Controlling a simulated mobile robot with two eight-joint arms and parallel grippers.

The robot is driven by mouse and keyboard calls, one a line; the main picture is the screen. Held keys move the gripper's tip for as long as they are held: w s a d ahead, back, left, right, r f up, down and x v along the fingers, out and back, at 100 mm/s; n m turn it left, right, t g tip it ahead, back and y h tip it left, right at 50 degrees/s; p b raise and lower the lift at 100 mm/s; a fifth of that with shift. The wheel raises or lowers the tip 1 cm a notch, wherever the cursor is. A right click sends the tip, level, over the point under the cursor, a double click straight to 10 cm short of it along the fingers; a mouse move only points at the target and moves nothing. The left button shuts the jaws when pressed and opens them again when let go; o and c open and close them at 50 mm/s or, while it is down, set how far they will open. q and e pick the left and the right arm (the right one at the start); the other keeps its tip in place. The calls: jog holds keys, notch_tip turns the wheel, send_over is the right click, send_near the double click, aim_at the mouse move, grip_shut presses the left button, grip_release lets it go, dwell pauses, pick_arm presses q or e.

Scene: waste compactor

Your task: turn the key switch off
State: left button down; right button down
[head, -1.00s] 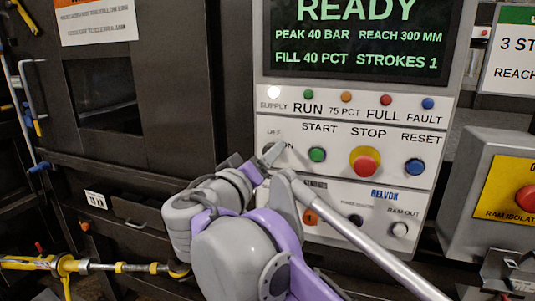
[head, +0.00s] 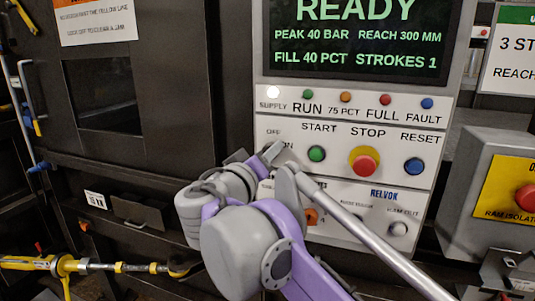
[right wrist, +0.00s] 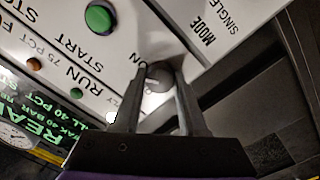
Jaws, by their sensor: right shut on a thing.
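The key switch is at the left end of the button row on the control panel, beside the OFF and ON labels. In the head view my right gripper (head: 273,151) covers it. In the right wrist view the round grey key switch (right wrist: 157,77) sits between the fingertips of my right gripper (right wrist: 158,92), which is shut on it. The ON label shows just beside it. The exact angle of the key is hard to tell. My left gripper is not in view.
The green start button (head: 317,154), red stop button (head: 365,162) and blue reset button (head: 414,167) are right of the key switch. The screen (head: 357,38) reads READY, and the white supply lamp (head: 273,92) looks lit. A grey isolator box (head: 478,160) stands at right.

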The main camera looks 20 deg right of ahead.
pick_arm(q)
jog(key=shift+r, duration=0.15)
pick_arm(e)
jog(key=shift+r, duration=0.1)
pick_arm(q)
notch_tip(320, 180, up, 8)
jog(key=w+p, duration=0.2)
jog(key=p, duration=0.5)
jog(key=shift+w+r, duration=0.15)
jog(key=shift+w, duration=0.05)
pick_arm(e)
jog(key=shift+n, duration=6)
jog(key=shift+c, duration=2.2)
grip_release()
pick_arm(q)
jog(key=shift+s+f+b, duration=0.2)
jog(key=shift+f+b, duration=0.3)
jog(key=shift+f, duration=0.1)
pick_arm(e)
jog(key=v, duration=1)
jog(key=shift+s+a+f, duration=0.15)
jog(key=shift+s+f, duration=0.1)
jog(key=shift+s, duration=0.15)
